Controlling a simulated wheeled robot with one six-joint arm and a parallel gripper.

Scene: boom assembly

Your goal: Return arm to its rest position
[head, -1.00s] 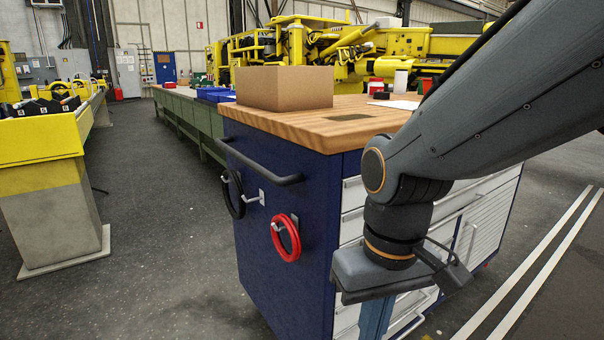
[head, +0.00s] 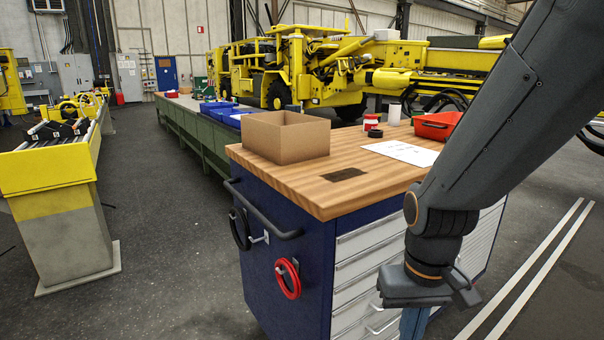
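My arm (head: 500,130) reaches down from the upper right of the head view, with its wrist in front of the drawer side of the blue workbench cabinet (head: 285,250). My gripper (head: 414,322) points down at the lower edge of the picture. Only its upper part shows and the fingertips are cut off, so I cannot tell whether it is open or shut, or whether it holds anything.
The wooden worktop (head: 345,170) carries an open cardboard box (head: 286,138), a white sheet (head: 402,152), a red tray (head: 437,125) and small containers. A dark handle (head: 262,213) and a red ring (head: 288,279) stick out from the cabinet's side. Open floor lies left.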

